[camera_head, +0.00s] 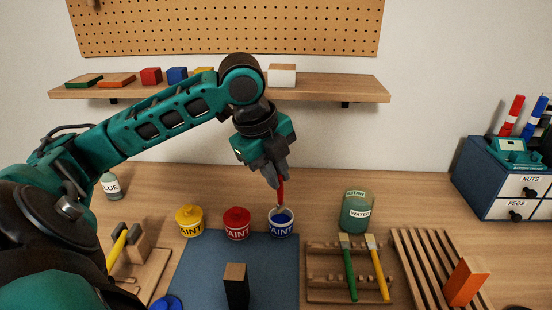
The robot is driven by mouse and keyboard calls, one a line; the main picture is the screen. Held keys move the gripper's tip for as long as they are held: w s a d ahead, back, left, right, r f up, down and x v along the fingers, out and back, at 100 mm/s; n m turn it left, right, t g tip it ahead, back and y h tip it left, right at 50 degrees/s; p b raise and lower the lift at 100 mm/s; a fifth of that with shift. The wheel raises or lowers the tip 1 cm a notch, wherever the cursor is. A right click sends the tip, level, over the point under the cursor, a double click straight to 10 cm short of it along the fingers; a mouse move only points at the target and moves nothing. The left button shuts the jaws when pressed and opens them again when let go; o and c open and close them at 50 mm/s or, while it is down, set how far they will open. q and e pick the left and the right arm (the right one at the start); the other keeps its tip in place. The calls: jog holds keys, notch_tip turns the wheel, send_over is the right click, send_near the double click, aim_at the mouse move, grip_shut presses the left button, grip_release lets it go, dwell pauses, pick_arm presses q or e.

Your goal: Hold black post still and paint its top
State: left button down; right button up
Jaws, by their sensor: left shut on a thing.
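My left gripper (275,177) is shut on a red-handled brush (281,190) and holds it upright, pointing down. The brush's lower end is at the open blue paint pot (281,229); whether it touches the paint is hidden. The black post (236,290) stands on the blue mat (205,270) at the front. Its top (235,270) is bare brown wood. No gripper is at the post. My right gripper is not in view.
Yellow (189,222) and red (237,229) paint pots stand left of the blue one. A water jar (356,212), a brush rack (325,285) with green and yellow brushes, and a slatted rack (422,262) with an orange block (466,281) lie right. A shelf (345,88) hangs behind.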

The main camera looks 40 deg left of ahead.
pick_arm(q)
jog(key=shift+f, duration=0.45)
jog(key=shift+w+a+f+b, duration=0.15)
jog(key=shift+w+a+f, duration=0.1)
jog(key=shift+f, duration=0.4)
jog(key=shift+w+a+f+b, duration=0.15)
jog(key=shift+w+f+b, duration=0.1)
jog(key=shift+f, duration=0.45)
jog(key=shift+w+a+f+b, duration=0.1)
jog(key=shift+w+a+f, duration=0.15)
jog(key=shift+f, duration=0.4)
jog(key=shift+r, duration=0.1)
jog(key=shift+s+d+r+p, duration=0.2)
jog(key=shift+r+p, duration=0.05)
jog(key=shift+r, duration=0.25)
jog(key=shift+s+d+r+p, duration=0.15)
jog(key=shift+r+p, duration=0.1)
jog(key=shift+r, duration=0.25)
jog(key=shift+s+d+r, duration=0.2)
jog(key=shift+s+r, duration=0.05)
jog(key=shift+r, duration=0.35)
jog(key=shift+s+d+r, duration=0.2)
jog(key=shift+s+r, duration=0.05)
jog(key=shift+r, duration=0.35)
